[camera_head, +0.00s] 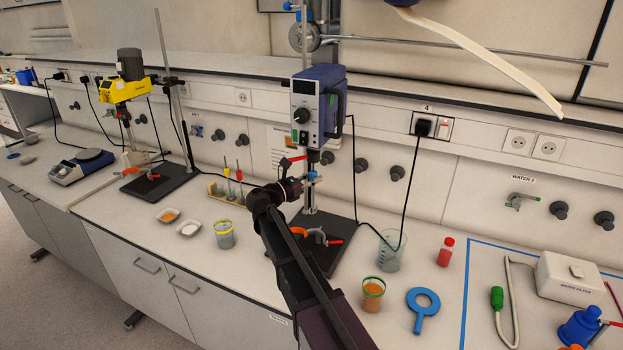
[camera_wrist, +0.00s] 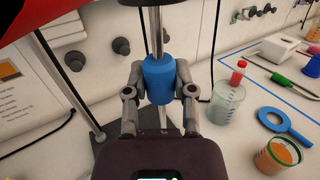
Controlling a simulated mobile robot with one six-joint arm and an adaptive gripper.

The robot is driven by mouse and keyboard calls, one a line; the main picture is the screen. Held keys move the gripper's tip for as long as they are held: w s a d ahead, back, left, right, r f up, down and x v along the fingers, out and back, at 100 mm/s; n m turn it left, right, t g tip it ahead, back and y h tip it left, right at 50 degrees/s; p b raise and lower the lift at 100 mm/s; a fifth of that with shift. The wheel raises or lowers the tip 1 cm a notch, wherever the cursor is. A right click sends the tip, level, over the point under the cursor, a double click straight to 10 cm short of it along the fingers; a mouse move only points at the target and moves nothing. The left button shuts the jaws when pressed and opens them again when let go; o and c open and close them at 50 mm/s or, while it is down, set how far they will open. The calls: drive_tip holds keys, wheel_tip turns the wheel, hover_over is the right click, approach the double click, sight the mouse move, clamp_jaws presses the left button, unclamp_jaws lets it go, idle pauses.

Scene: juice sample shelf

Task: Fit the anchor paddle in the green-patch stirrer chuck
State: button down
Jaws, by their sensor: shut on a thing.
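The anchor paddle shows in the wrist view as a blue grip sleeve (camera_wrist: 158,80) on an upright metal shaft (camera_wrist: 156,30). My gripper (camera_wrist: 158,88) is shut on the sleeve, one finger on each side. The shaft's top end is out of that view, and the paddle's lower end is hidden behind my gripper. In the head view my gripper (camera_head: 305,183) is below the blue stirrer (camera_head: 320,98), which has a small green mark low on its front. The chuck is small under the motor; I cannot tell whether the shaft is inside it.
A yellow stirrer (camera_head: 122,90) stands at the left. Below the blue stirrer are its stand base (camera_head: 325,258) and an orange-red clamp. A glass beaker (camera_head: 389,252), an orange-filled cup (camera_head: 373,294), a red bottle (camera_head: 445,252) and a blue ring (camera_head: 423,303) stand or lie to the right.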

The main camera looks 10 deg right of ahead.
drive_tip(key=shift+w+r+p, duration=0.1)
drive_tip(key=shift+r+p, duration=0.7)
idle(0.4)
drive_tip(key=shift+c, duration=1.8)
unclamp_jaws()
drive_tip(key=shift+f, duration=0.1)
